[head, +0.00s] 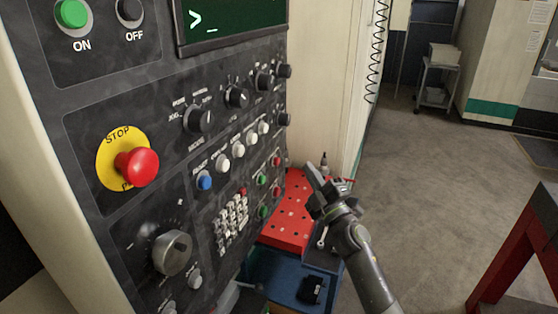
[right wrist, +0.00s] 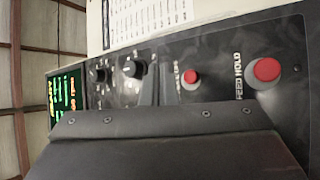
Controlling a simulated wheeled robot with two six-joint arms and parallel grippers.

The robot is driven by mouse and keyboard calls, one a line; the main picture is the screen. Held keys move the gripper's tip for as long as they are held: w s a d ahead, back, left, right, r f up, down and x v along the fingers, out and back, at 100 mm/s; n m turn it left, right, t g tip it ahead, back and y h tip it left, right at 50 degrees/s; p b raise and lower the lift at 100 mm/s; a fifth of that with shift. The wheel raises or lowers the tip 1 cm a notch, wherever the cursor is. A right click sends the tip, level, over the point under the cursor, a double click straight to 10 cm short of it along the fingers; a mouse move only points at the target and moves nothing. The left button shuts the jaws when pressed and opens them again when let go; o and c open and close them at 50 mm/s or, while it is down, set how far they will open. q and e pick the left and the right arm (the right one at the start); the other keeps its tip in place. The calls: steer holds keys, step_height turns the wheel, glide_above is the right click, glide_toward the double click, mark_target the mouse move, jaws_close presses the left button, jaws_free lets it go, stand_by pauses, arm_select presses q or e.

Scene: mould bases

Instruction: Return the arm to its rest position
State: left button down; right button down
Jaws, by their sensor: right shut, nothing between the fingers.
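My right arm (head: 365,262) comes up from the bottom right of the head view. Its gripper (head: 315,180) is shut and empty, in front of the red perforated board and to the right of the control panel (head: 85,95). I see a gap in the picture between it and the panel's buttons. In the right wrist view, a panel with a red FEED HOLD button (right wrist: 267,70), a smaller red button (right wrist: 190,78) and a lit screen (right wrist: 68,92) lies beyond the dark body of my gripper. My left gripper is not in view.
The red perforated board (head: 290,222) and a blue tray (head: 270,276) with a small black item (head: 311,289) lie below my gripper. The red emergency stop button (head: 138,166) sticks out of the panel. A red stand (head: 520,250) is at the right. Open floor (head: 440,185) lies between.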

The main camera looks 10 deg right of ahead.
stand_by(0.5)
steer(key=s+d+f+m+g+h+b, duration=0.1)
steer(key=s+d+f+m+g+h, duration=0.15)
steer(key=f, duration=0.95)
steer(key=s+d+f+m+g+h+b, duration=0.1)
steer(key=s+d+f+m+g+h, duration=0.15)
steer(key=f, duration=0.95)
steer(key=s+d+f+m+g+h+b, duration=0.1)
steer(key=s+d+f+m+g, duration=0.2)
steer(key=f, duration=0.9)
steer(key=s+d+f+m+g+h+b, duration=0.1)
steer(key=s+f+m+g, duration=0.1)
steer(key=s+f, duration=0.7)
steer(key=s+d+f+m+g+h+b, duration=0.1)
steer(key=s+f+m+g, duration=0.15)
steer(key=s+f, duration=0.65)
steer(key=s+f+m+g, duration=0.1)
steer(key=s+f+g, duration=0.1)
steer(key=s+f, duration=0.4)
steer(key=s+f+m+g+b, duration=0.1)
steer(key=s+f, duration=0.5)
steer(key=s, duration=1)
steer(key=s+f+m+g, duration=0.3)
steer(key=s+f+g, duration=0.2)
steer(key=s, duration=0.6)
steer(key=shift+s+a+f+y+b, duration=0.3)
steer(key=shift+s+a+f+b, duration=0.05)
steer(key=shift+f, duration=0.45)
steer(key=shift+w+g, duration=0.2)
steer(key=shift+g, duration=0.05)
